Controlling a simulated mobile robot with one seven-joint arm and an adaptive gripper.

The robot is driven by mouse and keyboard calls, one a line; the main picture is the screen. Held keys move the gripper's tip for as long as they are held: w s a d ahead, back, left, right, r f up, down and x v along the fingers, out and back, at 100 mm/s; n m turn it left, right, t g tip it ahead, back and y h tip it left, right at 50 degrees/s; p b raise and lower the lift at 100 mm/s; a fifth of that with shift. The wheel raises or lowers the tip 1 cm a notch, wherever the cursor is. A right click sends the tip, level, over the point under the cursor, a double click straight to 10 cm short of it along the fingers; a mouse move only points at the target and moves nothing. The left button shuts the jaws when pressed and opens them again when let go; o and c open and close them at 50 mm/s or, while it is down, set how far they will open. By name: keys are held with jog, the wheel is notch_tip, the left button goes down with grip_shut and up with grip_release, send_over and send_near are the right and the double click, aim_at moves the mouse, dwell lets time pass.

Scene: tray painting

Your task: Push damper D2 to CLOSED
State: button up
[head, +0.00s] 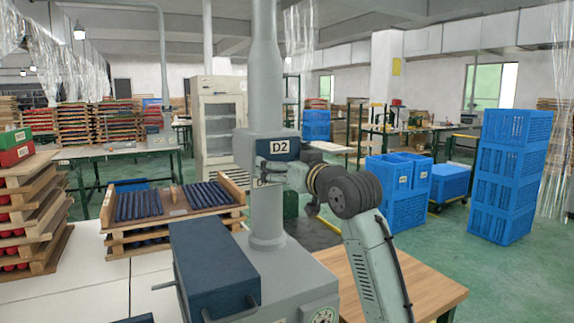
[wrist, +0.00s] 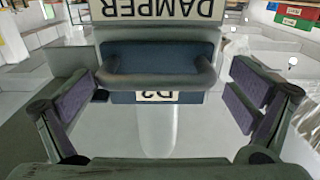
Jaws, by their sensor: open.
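Damper D2 is a grey box on the vertical duct (head: 265,75), with a D2 label (head: 285,146) on a dark blue part (head: 268,146). In the wrist view, upside down, a dark blue slide with a rounded handle bar (wrist: 158,78) sits beside a DAMPER plate (wrist: 160,8) and above its D2 label (wrist: 157,96). A small plate below the damper is mostly hidden by my gripper.
A blue box (head: 215,265) with bar handles stands in front of the duct. Racks of dark blue sticks (head: 108,235) stand left, on a white table. A wooden table (head: 350,260) is right of the duct. Blue crates (head: 505,180) stand farther right, on green floor.

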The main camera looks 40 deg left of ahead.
jog(key=shift+w+f, duration=0.1)
jog(key=shift+d, duration=0.2)
jog(key=v, duration=1.1)
jog(key=shift+s+d, duration=0.25)
jog(key=shift+d, duration=0.05)
